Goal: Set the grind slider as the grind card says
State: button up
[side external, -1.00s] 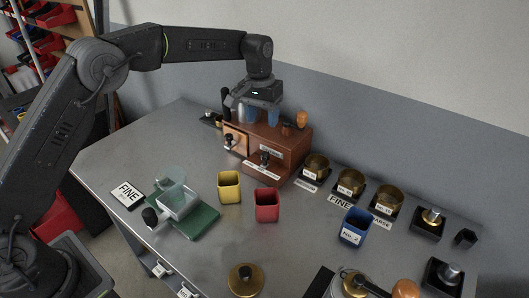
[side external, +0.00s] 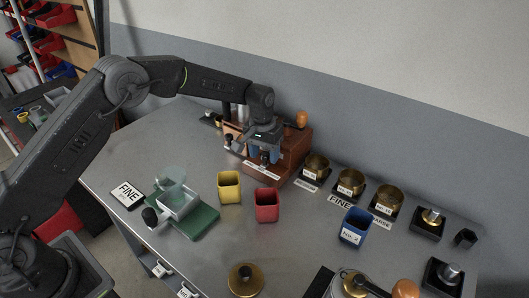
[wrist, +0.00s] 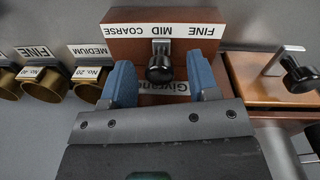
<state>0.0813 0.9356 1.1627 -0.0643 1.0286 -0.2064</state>
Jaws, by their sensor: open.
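The grind slider's black knob (wrist: 160,68) stands on a metal bracket at the front of a brown wooden box (wrist: 125,48). It lines up with MID on the white scale strip (wrist: 162,30), whose upside-down words run COARSE, MID, FINE from left to right in the wrist view. My gripper (wrist: 161,78) is open, its blue fingers on either side of the knob with gaps. In the side view my gripper (side external: 265,151) is low at the box front and partly hides the slider. The grind card (side external: 127,193) reads FINE and lies at the table's left.
A second black knob (wrist: 301,76) on a bracket is to the right in the wrist view. Brass cups (side external: 351,183) stand right of the box. Yellow (side external: 229,187), red (side external: 267,205) and blue (side external: 355,227) cups stand in front.

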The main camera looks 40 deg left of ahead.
jog(key=shift+c, duration=0.5)
grip_shut()
jog(key=shift+a, duration=2.25)
jog(key=shift+o, duration=0.5)
grip_release()
notch_tip(320, 180, up, 14)
jog(key=shift+a, duration=0.4)
